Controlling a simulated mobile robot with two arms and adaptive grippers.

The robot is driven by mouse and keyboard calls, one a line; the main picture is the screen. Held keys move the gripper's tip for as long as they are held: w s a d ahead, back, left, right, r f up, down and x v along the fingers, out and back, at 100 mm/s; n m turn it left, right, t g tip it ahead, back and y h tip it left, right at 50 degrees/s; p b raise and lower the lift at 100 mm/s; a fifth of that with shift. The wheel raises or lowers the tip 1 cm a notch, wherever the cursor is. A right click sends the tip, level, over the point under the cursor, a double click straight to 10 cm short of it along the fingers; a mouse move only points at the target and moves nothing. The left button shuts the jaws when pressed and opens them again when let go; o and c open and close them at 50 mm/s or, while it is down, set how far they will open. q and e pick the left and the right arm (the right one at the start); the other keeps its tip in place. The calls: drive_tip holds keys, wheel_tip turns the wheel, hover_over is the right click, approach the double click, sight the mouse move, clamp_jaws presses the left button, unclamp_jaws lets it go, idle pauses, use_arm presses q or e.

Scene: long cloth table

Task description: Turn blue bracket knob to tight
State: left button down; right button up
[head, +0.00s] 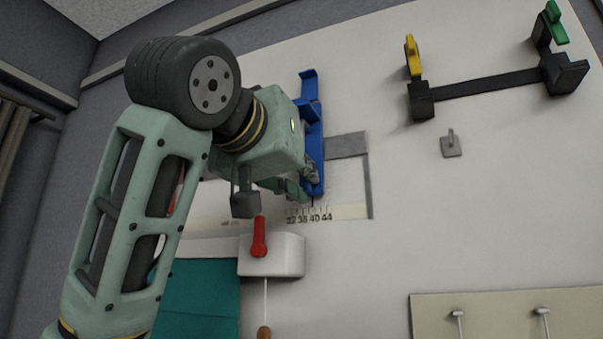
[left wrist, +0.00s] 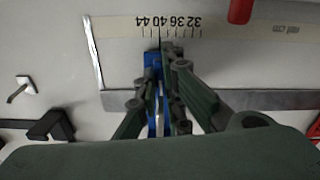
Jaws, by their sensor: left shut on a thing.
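The blue bracket (head: 312,130) is fixed upright on the pale wall board, above a number scale (head: 310,217). In the left wrist view the blue bracket (left wrist: 152,62) shows between and behind my fingers. My left gripper (head: 306,182) is at the bracket's lower part, and in the left wrist view the gripper (left wrist: 170,52) is closed on a narrow part there, seemingly the blue bracket knob. The fingers mostly hide the knob, so I cannot tell how far it is turned. My right gripper is in neither view.
A red handle (head: 259,238) on a white box (head: 288,256) sits just below my left gripper. A black bracket (head: 490,84) with yellow (head: 413,57) and green (head: 555,24) knobs is at upper right. A grey hook (head: 451,146) is below it. The board's middle right is clear.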

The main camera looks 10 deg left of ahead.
use_arm(q)
drive_tip(key=shift+w+f, duration=0.1)
drive_tip(key=shift+f, duration=0.2)
drive_tip(key=c, duration=2.2)
unclamp_jaws()
drive_tip(key=shift+o, duration=0.2)
drive_tip(key=shift+r, duration=0.15)
drive_tip(key=s+a, duration=0.2)
drive_tip(key=s, duration=1)
drive_tip(key=shift+a, duration=0.2)
drive_tip(key=shift+w+d, duration=0.1)
drive_tip(key=shift+c, duration=0.6)
